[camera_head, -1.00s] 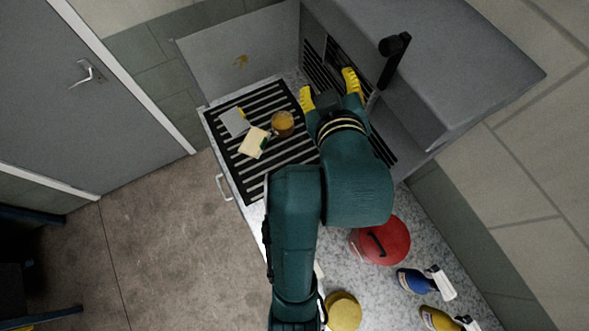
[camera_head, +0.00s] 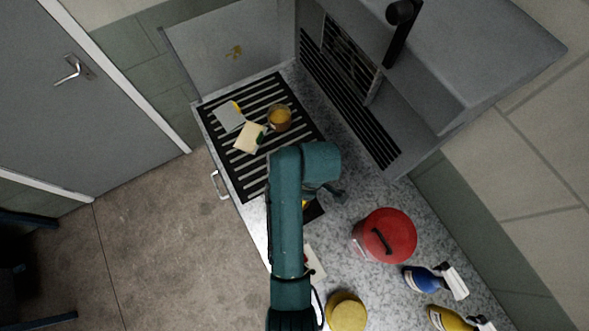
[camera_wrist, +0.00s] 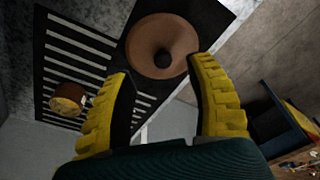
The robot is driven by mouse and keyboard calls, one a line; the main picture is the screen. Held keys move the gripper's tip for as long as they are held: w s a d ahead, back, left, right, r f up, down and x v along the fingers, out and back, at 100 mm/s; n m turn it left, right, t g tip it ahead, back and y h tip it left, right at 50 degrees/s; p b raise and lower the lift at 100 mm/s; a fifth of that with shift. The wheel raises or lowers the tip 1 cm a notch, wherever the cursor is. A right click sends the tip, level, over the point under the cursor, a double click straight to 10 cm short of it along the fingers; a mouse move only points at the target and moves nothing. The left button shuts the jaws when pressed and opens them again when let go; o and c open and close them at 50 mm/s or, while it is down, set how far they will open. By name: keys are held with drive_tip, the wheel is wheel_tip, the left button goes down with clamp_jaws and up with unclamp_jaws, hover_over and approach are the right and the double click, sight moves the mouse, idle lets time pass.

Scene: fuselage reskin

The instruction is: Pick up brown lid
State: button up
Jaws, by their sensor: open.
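The brown lid (camera_wrist: 160,32) is a round, shallow disc with a dark round knob at its middle. In the wrist view it lies on a dark surface at the top centre, just beyond my fingertips. My gripper (camera_wrist: 162,72) is open and empty, its two yellow fingers spread on either side below the lid and its knob in the picture. In the head view my arm hides the lid and most of my gripper; only a bit of yellow finger shows beside the arm.
A striped black rack (camera_head: 257,92) holds a brown jar (camera_head: 280,118), a sponge (camera_head: 249,137) and a grey-white item (camera_head: 229,116).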

drive_tip(key=f, duration=0.2)
drive_tip(key=a+f+p, duration=0.1)
drive_tip(key=f, duration=0.2)
drive_tip(key=shift+a+f, duration=0.15)
clamp_jaws()
